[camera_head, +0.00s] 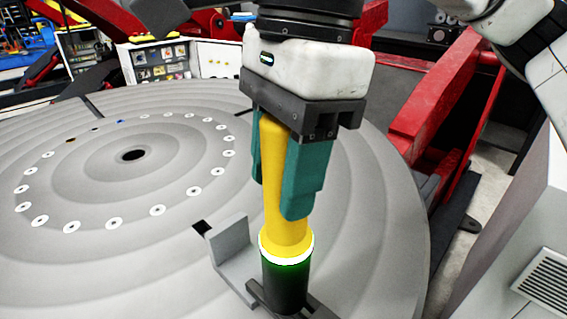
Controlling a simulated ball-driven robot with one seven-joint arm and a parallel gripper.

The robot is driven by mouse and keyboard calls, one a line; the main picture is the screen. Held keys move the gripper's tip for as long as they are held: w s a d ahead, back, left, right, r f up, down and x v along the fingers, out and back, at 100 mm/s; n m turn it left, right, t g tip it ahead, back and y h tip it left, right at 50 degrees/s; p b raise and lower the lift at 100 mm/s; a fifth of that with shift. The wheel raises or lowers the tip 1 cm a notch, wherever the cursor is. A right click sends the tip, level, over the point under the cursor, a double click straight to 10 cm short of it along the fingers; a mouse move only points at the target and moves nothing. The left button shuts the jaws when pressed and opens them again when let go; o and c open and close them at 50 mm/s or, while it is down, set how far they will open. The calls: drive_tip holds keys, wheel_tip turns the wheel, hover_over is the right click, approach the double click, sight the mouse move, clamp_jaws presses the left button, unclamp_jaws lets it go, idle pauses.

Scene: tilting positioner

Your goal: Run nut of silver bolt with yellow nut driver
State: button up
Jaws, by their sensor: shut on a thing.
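My gripper (282,172) has teal fingers and is shut on the yellow nut driver (287,215). The driver stands close to upright, with a glowing white ring low on it and a dark green-black lower part (286,286) under the ring. That lower part reaches down to a dark grey fixture (318,308) at the bottom edge of the view. The silver bolt and its nut are not visible; the driver and the picture edge cover that spot. I cannot tell whether the driver sits on the nut.
The big round grey positioner table (370,230) fills the middle, with a centre hole and a ring of white-rimmed holes. A grey angle bracket (232,255) stands just left of the driver. Red machine frame (440,100) rises at right. A grey cabinet (520,240) is at far right.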

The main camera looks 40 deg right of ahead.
drive_tip(key=shift+r+p, duration=3.25)
drive_tip(key=shift+r, duration=1.4)
drive_tip(key=shift+f, duration=0.15)
